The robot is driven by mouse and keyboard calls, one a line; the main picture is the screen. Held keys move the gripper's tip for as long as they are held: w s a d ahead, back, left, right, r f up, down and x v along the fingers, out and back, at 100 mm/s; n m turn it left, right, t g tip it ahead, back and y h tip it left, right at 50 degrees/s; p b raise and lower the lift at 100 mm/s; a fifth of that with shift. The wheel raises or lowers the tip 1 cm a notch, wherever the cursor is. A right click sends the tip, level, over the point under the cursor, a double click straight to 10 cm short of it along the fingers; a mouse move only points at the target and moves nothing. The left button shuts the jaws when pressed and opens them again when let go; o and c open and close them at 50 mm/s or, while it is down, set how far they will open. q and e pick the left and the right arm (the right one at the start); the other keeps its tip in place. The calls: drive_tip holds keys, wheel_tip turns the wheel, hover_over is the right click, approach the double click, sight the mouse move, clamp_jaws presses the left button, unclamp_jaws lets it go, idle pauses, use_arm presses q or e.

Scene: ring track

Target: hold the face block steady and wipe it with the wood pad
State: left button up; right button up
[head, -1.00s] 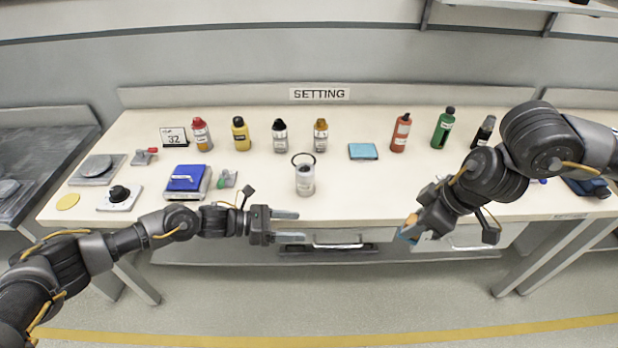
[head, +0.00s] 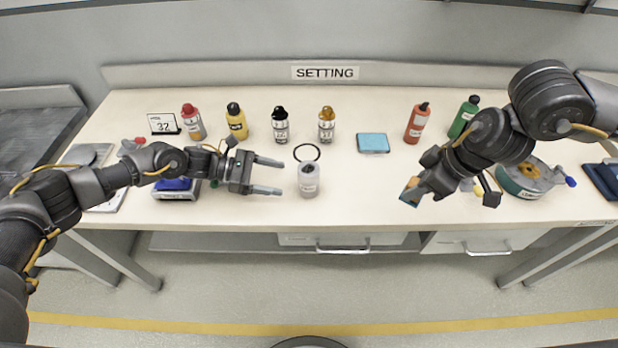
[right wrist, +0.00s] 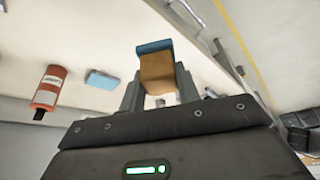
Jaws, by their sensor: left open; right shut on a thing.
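The wood pad (head: 412,191), brown with a blue face, is held in my right gripper (head: 417,187) above the table's front part. The right wrist view shows the pad (right wrist: 156,70) between both fingers. My left gripper (head: 282,177) is open and empty, its fingers pointing right at a pale grey, labelled block-like piece (head: 309,184) with a dark top. This piece stands upright just beyond the fingertips, apart from them. I cannot tell for sure that it is the face block.
A black ring (head: 306,152) lies just behind the grey piece. A light blue flat pad (head: 373,143) lies further right. Several bottles line the back, including an orange one (head: 417,123). A round green-grey device (head: 530,178) is at right. The table's front middle is clear.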

sight(299, 182)
use_arm(q)
drive_tip(key=d, duration=0.1)
drive_tip(key=d+f, duration=0.1)
drive_tip(key=w+d+f, duration=0.1)
drive_tip(key=d, duration=0.1)
use_arm(e)
drive_tip(key=shift+w, duration=0.65)
use_arm(q)
drive_tip(key=b+x, duration=0.2)
drive_tip(key=x, duration=0.1)
drive_tip(key=shift+s, duration=0.3)
use_arm(e)
drive_tip(key=shift+s+f, duration=0.2)
drive_tip(key=shift+f, duration=0.3)
drive_tip(key=shift+s+f, duration=0.15)
drive_tip(key=shift+f, duration=0.35)
use_arm(q)
drive_tip(key=shift+w+d+f+b, duration=0.2)
drive_tip(key=shift+d+b, duration=0.1)
drive_tip(key=shift+d, duration=0.3)
use_arm(e)
drive_tip(key=shift+w+f, duration=0.2)
drive_tip(key=shift+f, duration=0.3)
use_arm(q)
drive_tip(key=shift+s+r, duration=0.1)
drive_tip(key=shift+r, duration=0.05)
use_arm(e)
drive_tip(key=shift+s+r, duration=0.1)
use_arm(q)
drive_tip(key=shift+c, duration=0.4)
